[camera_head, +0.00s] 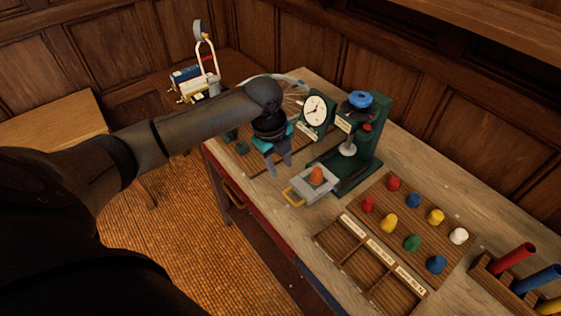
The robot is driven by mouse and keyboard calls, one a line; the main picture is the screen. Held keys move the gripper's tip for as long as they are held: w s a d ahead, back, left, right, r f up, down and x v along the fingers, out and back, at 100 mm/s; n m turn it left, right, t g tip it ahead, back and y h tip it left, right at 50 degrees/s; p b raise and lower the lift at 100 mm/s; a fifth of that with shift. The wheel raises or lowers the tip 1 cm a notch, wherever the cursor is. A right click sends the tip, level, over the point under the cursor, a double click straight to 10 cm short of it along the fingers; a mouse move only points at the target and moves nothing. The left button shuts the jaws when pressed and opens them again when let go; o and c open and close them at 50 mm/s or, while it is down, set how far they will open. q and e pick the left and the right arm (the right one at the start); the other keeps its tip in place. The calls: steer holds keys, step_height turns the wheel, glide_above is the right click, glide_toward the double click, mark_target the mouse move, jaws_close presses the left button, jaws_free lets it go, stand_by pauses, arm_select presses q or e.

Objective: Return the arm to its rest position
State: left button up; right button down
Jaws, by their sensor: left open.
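My left arm comes in from the left and reaches over the workbench. My left gripper (279,168) points downward with its two fingers apart and nothing between them. It hangs just left of and behind a small grey tray (300,190) with a yellow handle. An orange lump (317,175) sits on that tray. The gripper appears apart from the tray, though the exact gap is hard to judge. My right gripper is not in view.
A green stand with a blue knob (361,99) and a white dial (314,110) stand near the gripper. A board (416,197) holds several coloured lumps. In front lies a divided wooden tray (343,258). Coloured cylinders (517,256) stand at the right. Wood-panelled walls close the back.

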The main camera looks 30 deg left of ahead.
arm_select(q)
steer(key=s+d+f+n+t+h, duration=0.1)
steer(key=s+d+f+n, duration=0.1)
steer(key=s+d+n, duration=0.3)
steer(key=s+d+f+n, duration=0.3)
steer(key=s+d, duration=0.3)
steer(key=d, duration=0.2)
steer(key=s+a+r+n+y, duration=0.1)
steer(key=s+a+r+n, duration=0.1)
steer(key=s+n, duration=0.85)
step_height(320, 180, down, 31)
steer(key=s+b, duration=0.1)
steer(key=b, duration=0.9)
steer(key=s+a+f+g+b, duration=0.1)
steer(key=s+f+b, duration=0.3)
steer(key=s+f, duration=0.4)
steer(key=s+a+f+g+b, duration=0.1)
steer(key=s+f+b, duration=0.4)
steer(key=f, duration=1)
steer(key=s+a, duration=0.1)
steer(key=s, duration=0.1)
steer(key=shift+s+a+f+n+y, duration=0.25)
steer(key=shift+s+f+n+y, duration=0.05)
steer(key=shift+s+f+n, duration=0.1)
